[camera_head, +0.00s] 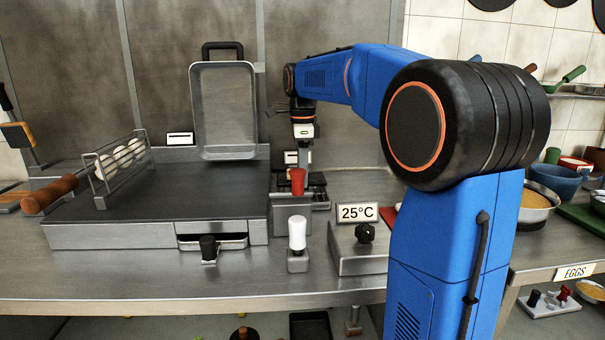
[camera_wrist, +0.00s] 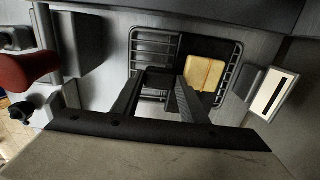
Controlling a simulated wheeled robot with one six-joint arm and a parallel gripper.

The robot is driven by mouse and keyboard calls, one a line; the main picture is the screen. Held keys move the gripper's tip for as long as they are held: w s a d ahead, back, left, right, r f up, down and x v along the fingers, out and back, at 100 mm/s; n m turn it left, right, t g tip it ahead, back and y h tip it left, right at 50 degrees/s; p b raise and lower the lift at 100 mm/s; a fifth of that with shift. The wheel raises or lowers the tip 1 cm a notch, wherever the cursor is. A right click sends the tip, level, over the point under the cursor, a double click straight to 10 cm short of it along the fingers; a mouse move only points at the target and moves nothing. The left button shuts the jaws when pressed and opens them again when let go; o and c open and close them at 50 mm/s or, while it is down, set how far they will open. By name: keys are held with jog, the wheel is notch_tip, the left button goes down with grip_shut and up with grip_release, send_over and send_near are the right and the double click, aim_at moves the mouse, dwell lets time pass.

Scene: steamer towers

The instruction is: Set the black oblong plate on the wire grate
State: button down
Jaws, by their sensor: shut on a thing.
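The wire grate (camera_wrist: 145,47) shows in the wrist view, its bars visible left and right of a dark plate. The black oblong plate (camera_wrist: 195,46) lies over the middle of the grate in that view, with a yellow block of food (camera_wrist: 205,75) on its right part. My gripper (camera_wrist: 162,78) points down at the plate, its fingers shut on a dark part that I take for the plate's near portion. Whether the plate touches the grate I cannot tell. In the head view my gripper (camera_head: 303,150) is behind the red-handled control, and the plate is mostly hidden.
A red knob (camera_head: 297,180) and a white knob (camera_head: 297,232) stand in front of my gripper. The flat griddle (camera_head: 160,192) lies left, with an upright metal pan (camera_head: 225,108) behind it. A 25°C sign (camera_head: 357,213) stands on a box at right.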

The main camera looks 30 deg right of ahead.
jog(key=shift+f, duration=0.45)
dwell(0.4)
jog(key=c, duration=1.3)
grip_release()
jog(key=shift+s, duration=0.15)
jog(key=shift+o, duration=0.2)
jog(key=shift+w+d+r, duration=0.1)
jog(key=shift+w+r, duration=0.1)
jog(key=shift+r, duration=0.95)
jog(key=shift+w+d+r, duration=0.1)
jog(key=shift+w+r, duration=0.1)
jog(key=shift+r, duration=0.9)
jog(key=shift+w+r, duration=0.2)
jog(key=shift+r, duration=0.95)
